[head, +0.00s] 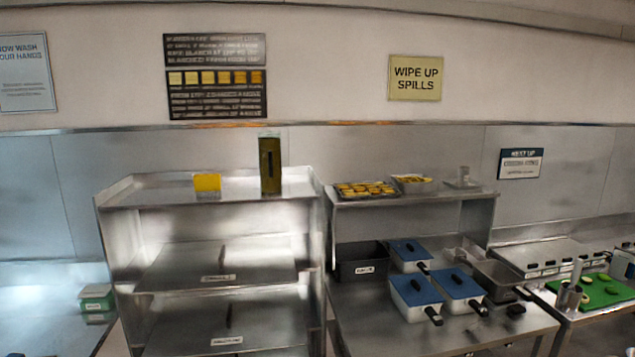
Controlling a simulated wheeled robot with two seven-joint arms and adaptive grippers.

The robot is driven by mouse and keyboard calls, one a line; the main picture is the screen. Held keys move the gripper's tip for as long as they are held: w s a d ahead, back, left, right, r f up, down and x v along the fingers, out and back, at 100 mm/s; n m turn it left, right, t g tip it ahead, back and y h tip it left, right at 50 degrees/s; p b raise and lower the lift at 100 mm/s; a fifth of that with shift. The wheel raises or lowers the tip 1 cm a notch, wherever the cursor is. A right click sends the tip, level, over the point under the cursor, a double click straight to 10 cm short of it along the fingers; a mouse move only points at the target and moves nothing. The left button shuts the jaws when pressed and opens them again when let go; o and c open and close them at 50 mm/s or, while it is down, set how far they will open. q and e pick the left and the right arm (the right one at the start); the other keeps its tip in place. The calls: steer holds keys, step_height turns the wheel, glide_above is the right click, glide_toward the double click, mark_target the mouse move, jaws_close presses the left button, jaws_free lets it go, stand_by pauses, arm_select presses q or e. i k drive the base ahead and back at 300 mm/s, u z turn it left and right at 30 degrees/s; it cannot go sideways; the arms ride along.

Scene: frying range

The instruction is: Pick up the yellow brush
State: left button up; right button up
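No clearly brush-shaped yellow thing shows in the head view. A small yellow block-like object (207,183) stands on the top of the steel shelf unit (140,192) at the left. I cannot tell whether it is the yellow brush. Neither of my grippers is in view.
A tall dark olive container (270,166) stands right of the yellow object. A steel table (385,325) holds blue-lidded baskets (410,250) and a dark pan (360,262). A tray of yellow food (365,190) sits on a raised shelf. A green board (600,292) lies far right.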

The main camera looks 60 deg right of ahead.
mark_target(205, 185)
steer(key=z, duration=1.45)
